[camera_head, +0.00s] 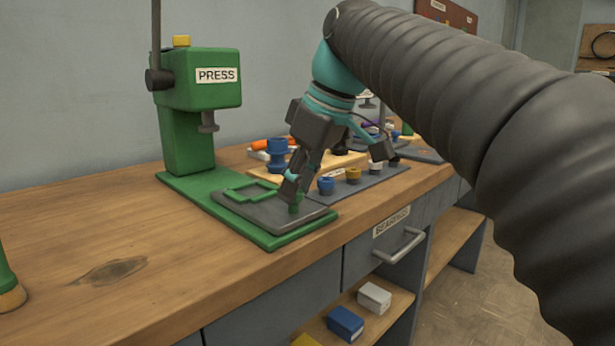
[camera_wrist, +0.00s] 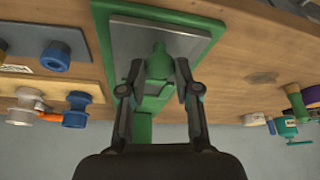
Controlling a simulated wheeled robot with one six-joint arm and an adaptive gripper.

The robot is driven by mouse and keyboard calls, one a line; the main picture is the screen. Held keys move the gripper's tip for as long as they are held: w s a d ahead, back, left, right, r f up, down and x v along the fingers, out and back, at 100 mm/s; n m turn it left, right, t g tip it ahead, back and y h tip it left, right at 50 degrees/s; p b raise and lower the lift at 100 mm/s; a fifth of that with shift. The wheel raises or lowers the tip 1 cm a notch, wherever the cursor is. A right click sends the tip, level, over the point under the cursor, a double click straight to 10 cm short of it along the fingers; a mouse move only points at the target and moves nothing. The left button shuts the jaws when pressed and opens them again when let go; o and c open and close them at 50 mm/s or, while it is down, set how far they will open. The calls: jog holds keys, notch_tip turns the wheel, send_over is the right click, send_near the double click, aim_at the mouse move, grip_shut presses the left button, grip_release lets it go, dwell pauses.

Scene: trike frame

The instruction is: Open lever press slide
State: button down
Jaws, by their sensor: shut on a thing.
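The green press (camera_head: 200,80), marked PRESS, stands upright on the bench with a lever rod at its left side. Its green base (camera_head: 283,240) extends forward and carries a flat grey slide plate (camera_head: 262,212), which also shows in the wrist view (camera_wrist: 190,45). A green knob (camera_wrist: 158,64) stands up from the plate. My gripper (camera_head: 291,190) points down at the plate's front right part. In the wrist view its two fingers (camera_wrist: 159,90) lie on either side of the knob and hold it. The fingers partly hide the knob in the head view.
Blue and yellow bushings (camera_head: 353,174) stand on a grey mat right of the base. A wooden board (camera_head: 330,160) with a blue spool (camera_head: 277,148) lies behind. A drawer handle (camera_head: 400,246) sticks out below.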

jog(key=shift+s+d, duration=0.25)
jog(key=c, duration=0.8)
grip_release()
jog(key=shift+r, duration=0.1)
jog(key=v, duration=1.1)
jog(key=shift+d+r, duration=0.15)
jog(key=shift+r, duration=0.25)
jog(key=shift+f, duration=0.1)
